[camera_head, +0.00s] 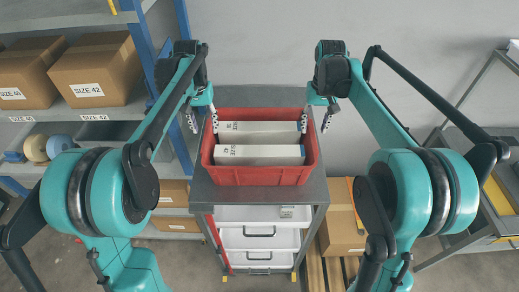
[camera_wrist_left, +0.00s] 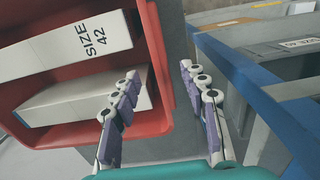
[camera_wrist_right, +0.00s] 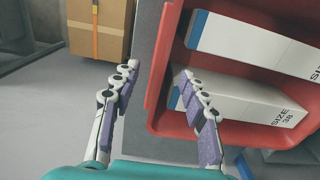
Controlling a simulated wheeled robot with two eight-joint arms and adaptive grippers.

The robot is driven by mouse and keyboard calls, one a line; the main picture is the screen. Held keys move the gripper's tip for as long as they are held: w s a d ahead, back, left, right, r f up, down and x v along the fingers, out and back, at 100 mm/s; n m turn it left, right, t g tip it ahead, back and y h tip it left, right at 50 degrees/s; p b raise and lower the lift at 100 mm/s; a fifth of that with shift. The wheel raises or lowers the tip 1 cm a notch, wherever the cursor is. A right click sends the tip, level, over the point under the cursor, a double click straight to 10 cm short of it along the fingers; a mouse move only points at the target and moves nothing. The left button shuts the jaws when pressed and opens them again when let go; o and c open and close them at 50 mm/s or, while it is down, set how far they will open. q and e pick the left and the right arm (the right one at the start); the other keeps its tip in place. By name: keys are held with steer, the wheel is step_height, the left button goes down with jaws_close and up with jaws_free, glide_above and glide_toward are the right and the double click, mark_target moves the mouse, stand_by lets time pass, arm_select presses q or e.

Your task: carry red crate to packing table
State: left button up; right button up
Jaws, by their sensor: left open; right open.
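The red crate (camera_head: 262,177) sits on a grey cabinet top (camera_head: 265,97) straight ahead. Two white shoe boxes lie in it, a rear box (camera_head: 258,127) and a front box (camera_head: 262,153) marked size 42. My left gripper (camera_head: 203,116) is open at the crate's left wall, which shows between its fingers in the left wrist view (camera_wrist_left: 160,78). My right gripper (camera_head: 316,118) is open at the right wall, which shows between its fingers in the right wrist view (camera_wrist_right: 157,76). Neither is closed on the wall. I cannot tell which surface is the packing table.
White drawers (camera_head: 259,238) sit under the cabinet top. A shelf with blue posts (camera_head: 150,60) at left holds cardboard boxes (camera_head: 97,68) and tape rolls (camera_head: 36,148). A cardboard box (camera_head: 338,228) stands low at right. A grey metal-framed stand (camera_head: 503,198) is at far right.

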mark_target(207, 135)
arm_select(q)
step_height(207, 135, down, 5)
steer(key=shift+r, duration=0.1)
arm_select(e)
step_height(207, 135, down, 5)
steer(key=shift+r, duration=0.1)
arm_select(q)
jaws_close()
arm_select(e)
jaws_close()
